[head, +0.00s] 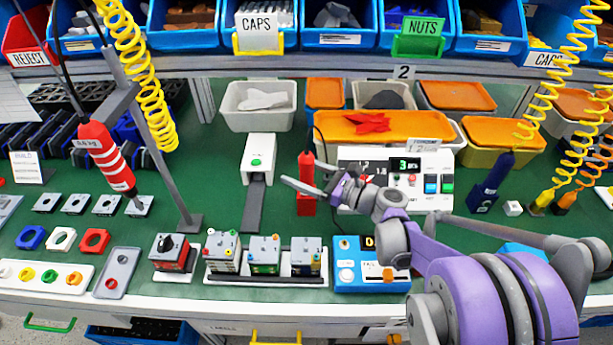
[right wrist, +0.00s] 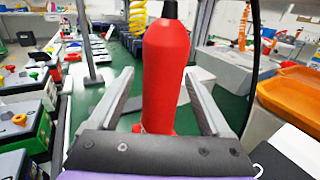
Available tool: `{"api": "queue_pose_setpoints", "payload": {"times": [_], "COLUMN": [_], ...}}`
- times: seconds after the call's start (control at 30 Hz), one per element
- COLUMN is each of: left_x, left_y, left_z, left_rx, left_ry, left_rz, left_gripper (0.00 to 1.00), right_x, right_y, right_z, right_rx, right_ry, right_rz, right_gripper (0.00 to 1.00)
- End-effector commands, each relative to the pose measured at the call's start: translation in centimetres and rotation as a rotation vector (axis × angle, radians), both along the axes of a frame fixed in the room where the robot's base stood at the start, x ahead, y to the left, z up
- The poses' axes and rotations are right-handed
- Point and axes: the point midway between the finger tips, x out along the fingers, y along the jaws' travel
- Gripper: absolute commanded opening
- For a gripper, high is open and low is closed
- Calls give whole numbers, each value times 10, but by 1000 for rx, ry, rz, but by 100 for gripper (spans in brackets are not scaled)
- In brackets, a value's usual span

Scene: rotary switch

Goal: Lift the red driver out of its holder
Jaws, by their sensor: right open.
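The red driver (head: 306,170) stands upright in its red holder (head: 306,205) near the middle of the green bench. In the right wrist view the driver (right wrist: 166,70) rises between my fingers, with its black tip at the top. My right gripper (head: 300,173) is open, its fingers on either side of the driver, with gaps visible in the wrist view (right wrist: 164,85). The gripper reaches in from the right, low over the bench. The holder is mostly hidden in the wrist view. My left gripper is not in view.
A white device with a green display (head: 406,164) stands just right of the holder. A white dispenser (head: 258,158) stands to its left. An orange-lidded bin (head: 385,126) is behind. Several switch units (head: 265,250) sit in front. A red-and-white striped driver (head: 106,160) hangs at left.

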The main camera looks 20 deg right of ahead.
Motion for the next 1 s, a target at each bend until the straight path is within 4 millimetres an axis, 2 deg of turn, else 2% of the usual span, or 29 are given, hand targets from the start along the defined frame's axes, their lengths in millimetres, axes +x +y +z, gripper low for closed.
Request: {"api": "queue_pose_setpoints", "payload": {"times": [0.13, 0.37, 0.83, 1.0], "left_x": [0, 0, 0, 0], "left_y": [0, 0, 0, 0], "left_z": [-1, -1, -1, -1], "left_rx": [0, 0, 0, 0], "left_ry": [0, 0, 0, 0], "left_rz": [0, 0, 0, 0], "left_gripper": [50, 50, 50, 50], "right_x": [11, 12, 12, 12], "right_y": [8, 8, 8, 8], "right_z": [0, 0, 0, 0], "right_rx": [0, 0, 0, 0], "right_ry": [0, 0, 0, 0], "right_rz": [1, -1, -1, -1], "right_gripper": [82, 82, 0, 0]}}
